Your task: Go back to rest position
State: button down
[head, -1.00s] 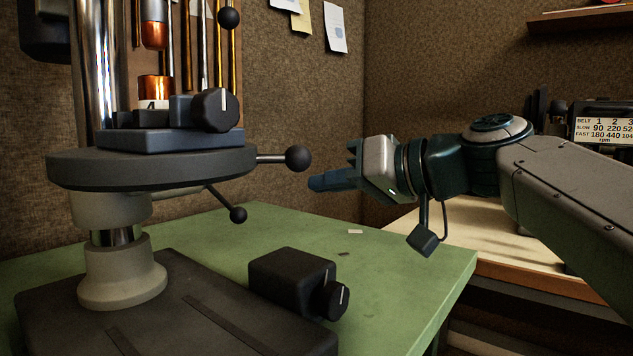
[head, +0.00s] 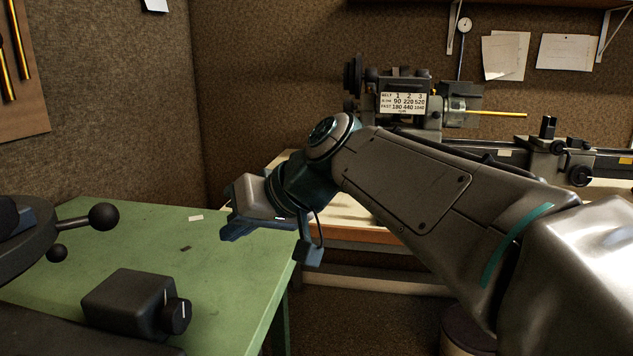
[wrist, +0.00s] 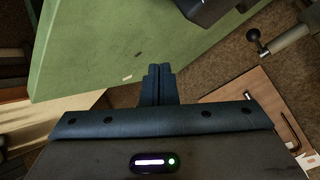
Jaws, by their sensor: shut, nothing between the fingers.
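My gripper (head: 236,232) is at the middle left of the head view, above the right part of the green bench (head: 232,275). Its fingers point left and slightly down. In the wrist view the two fingers (wrist: 157,75) lie together, with nothing between them. My arm reaches in from the right of the head view and is bent at the elbow.
The drill press table (head: 25,240) with its ball-ended handle (head: 104,216) is at the left. A black box with a knob (head: 128,302) stands on the green bench. A lathe (head: 405,100) stands on the wooden bench behind my arm. Open floor shows between the benches.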

jog(key=s+d+f+m+h+p, duration=0.1)
jog(key=s+d+m+h+p, duration=0.2)
jog(key=d+p, duration=0.7)
jog(key=s+d+f+m+g+h+p, duration=0.1)
jog(key=s+d+m+h+p, duration=0.2)
jog(key=d, duration=1.3)
jog(key=s+h+p, duration=0.3)
jog(key=s+p, duration=0.2)
jog(key=p, duration=0.2)
jog(key=shift+s+d+m, duration=0.25)
jog(key=shift+d+m, duration=0.05)
jog(key=shift+d, duration=0.1)
